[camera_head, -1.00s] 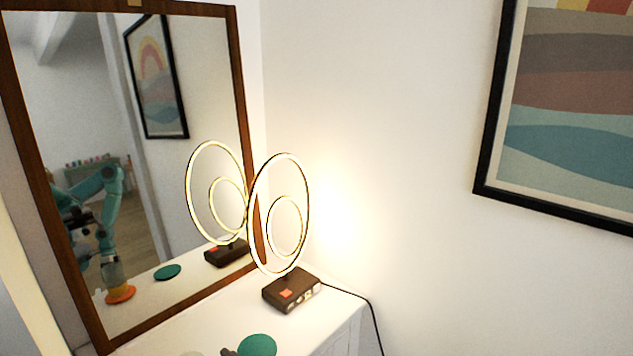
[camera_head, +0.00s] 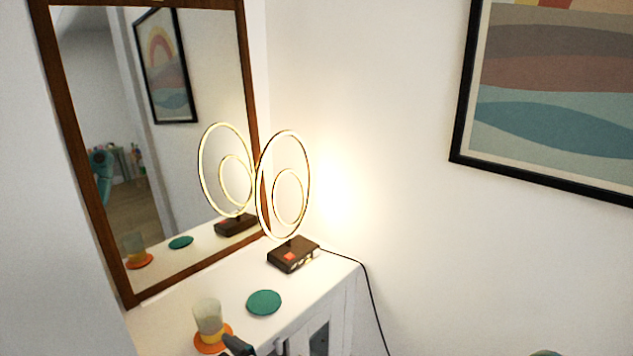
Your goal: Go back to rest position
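A dark grey tip, which looks like part of my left gripper (camera_head: 238,346), shows at the bottom edge, just right of an orange coaster (camera_head: 203,346). The rest of this gripper is cut off, so I cannot tell whether it is open or shut. A clear glass (camera_head: 208,316) with a yellowish lower part stands upright on the orange coaster. A small dark teal piece shows at the bottom edge on the right, perhaps part of my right arm. My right gripper is not in view.
A white cabinet (camera_head: 180,300) carries an empty green coaster (camera_head: 264,302) and a lit ring lamp (camera_head: 292,255) with a dark base and a cable. A wood-framed mirror (camera_head: 75,110) stands behind. A framed picture (camera_head: 560,90) hangs on the right wall.

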